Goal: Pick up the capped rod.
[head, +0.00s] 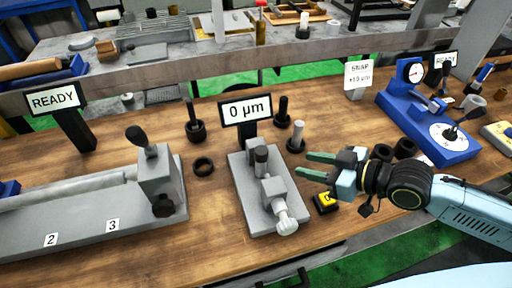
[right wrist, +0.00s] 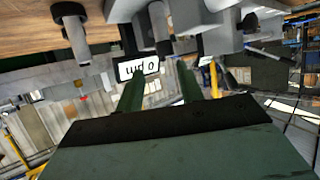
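My right gripper (head: 302,164) is open, its two green fingers apart and pointing left, just right of the grey gauge fixture (head: 262,200). It also shows in the right wrist view (right wrist: 160,72), with nothing between the fingers. A grey rod with a black round base (head: 297,137) stands upright on the table behind the fingertips, apart from them; it shows upside down in the right wrist view (right wrist: 77,32). A grey post with a dark cap (head: 261,158) stands on the fixture. I cannot tell for certain which is the capped rod. My left gripper is out of view.
A 0 µm display (head: 246,109) stands behind the fixture. Black-based posts (head: 194,124) (head: 282,112) and a black ring (head: 203,166) stand nearby. A yellow-marked block (head: 325,202) lies below my gripper. A blue gauge stand (head: 432,125) is at right, a long grey fixture (head: 90,212) at left.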

